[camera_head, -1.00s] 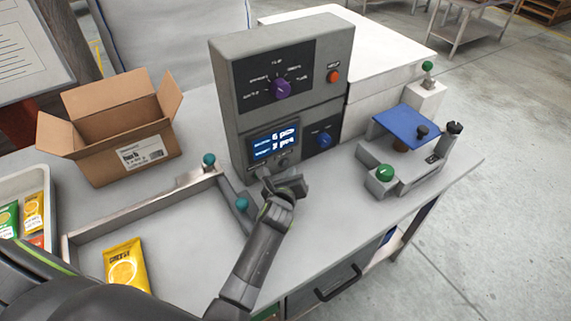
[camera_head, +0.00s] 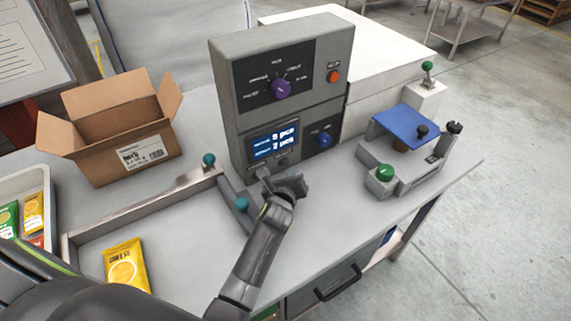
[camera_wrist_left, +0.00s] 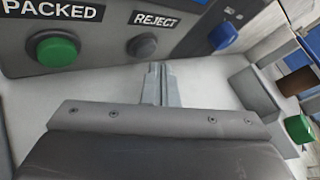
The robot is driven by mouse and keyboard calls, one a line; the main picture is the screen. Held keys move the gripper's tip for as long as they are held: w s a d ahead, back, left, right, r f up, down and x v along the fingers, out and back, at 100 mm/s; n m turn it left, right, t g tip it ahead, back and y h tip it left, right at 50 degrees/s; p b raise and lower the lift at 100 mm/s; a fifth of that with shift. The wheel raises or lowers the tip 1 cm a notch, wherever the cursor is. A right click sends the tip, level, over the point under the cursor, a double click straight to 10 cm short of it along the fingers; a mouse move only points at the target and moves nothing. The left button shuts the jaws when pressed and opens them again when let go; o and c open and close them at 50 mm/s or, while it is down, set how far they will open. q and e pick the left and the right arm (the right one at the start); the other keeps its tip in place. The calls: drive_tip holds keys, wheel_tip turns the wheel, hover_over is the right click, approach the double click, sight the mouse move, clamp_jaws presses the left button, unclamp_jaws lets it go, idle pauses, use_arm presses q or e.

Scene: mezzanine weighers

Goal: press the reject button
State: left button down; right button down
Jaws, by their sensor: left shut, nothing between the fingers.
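The reject button (camera_wrist_left: 143,46) is a round grey button under a REJECT label in the left wrist view. It sits on the lower front of the grey control box (camera_head: 226,105). In the head view it is a small dark spot below the display. My left gripper (camera_wrist_left: 159,70) is shut and empty. Its fingertips point at the panel, a little below and to the right of the reject button in the wrist view, and look apart from it. In the head view the left gripper (camera_head: 264,174) is close to the panel's lower edge. My right gripper is not in view.
A green button (camera_wrist_left: 57,49) labelled PACKED is left of the reject button, and a blue knob (camera_wrist_left: 222,36) is right. A blue-topped stand (camera_head: 401,122) with a green knob (camera_head: 385,172) is to the right. A walled tray and an open carton (camera_head: 120,120) are left.

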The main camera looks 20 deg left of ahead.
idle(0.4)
use_arm(q)
drive_tip(key=shift+w+a+p, duration=0.2)
drive_tip(key=shift+a+p, duration=0.05)
drive_tip(key=shift+p, duration=0.15)
drive_tip(key=shift+a, duration=0.1)
drive_tip(key=shift+w+a, duration=0.3)
idle(0.5)
drive_tip(key=shift+s+d, duration=0.1)
idle(0.4)
drive_tip(key=shift+s+d+p, duration=0.45)
drive_tip(key=shift+d+p, duration=0.05)
drive_tip(key=shift+d, duration=0.05)
